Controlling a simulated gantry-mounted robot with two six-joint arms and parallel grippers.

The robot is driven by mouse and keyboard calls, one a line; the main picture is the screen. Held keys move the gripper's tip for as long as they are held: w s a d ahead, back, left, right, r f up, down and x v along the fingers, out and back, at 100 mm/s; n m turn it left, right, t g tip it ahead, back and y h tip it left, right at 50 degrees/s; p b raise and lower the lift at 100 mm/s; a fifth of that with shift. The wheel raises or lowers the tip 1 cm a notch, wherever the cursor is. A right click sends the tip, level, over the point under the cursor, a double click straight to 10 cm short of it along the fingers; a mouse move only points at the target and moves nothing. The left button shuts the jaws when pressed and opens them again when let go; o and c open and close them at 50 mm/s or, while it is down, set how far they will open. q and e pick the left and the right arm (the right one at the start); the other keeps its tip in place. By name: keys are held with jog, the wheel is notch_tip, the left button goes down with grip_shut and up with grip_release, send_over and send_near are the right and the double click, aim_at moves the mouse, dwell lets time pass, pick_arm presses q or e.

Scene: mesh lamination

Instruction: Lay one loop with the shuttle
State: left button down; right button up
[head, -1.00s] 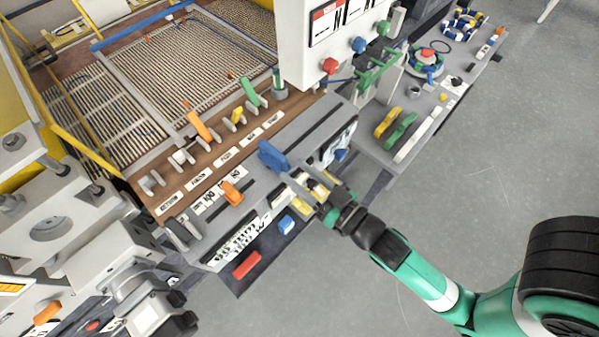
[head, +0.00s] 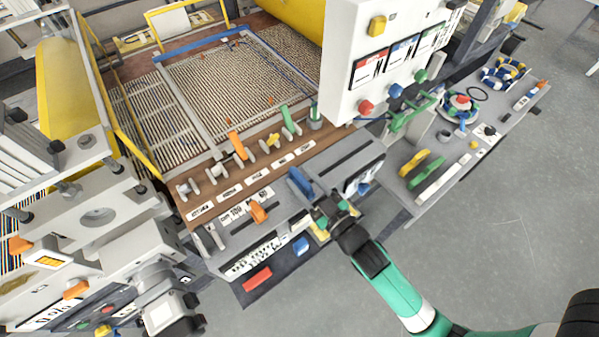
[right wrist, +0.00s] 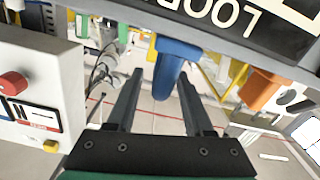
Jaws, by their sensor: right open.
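A blue handle (head: 300,185) stands on the grey front rail of the loom-like machine; I take it to be the shuttle's handle, though no label confirms it. My right gripper (head: 325,210) is just right of and below the handle in the head view. In the right wrist view, the blue handle (right wrist: 174,64) is ahead of the open fingers of my right gripper (right wrist: 158,92), near the gap between their tips. The gripper holds nothing. The mesh bed (head: 240,80) lies behind the rail. My left gripper is not visible.
An orange slider (head: 259,212) sits left of the blue handle. Orange, yellow and green levers (head: 289,120) stand behind it. A white control box (head: 385,60) with coloured knobs rises at the back right. A side table (head: 470,135) carries green and yellow parts. Open floor lies to the right.

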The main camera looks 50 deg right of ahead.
jog(key=shift+x, duration=0.8)
jog(key=shift+c, duration=0.2)
grip_shut()
dwell(0.7)
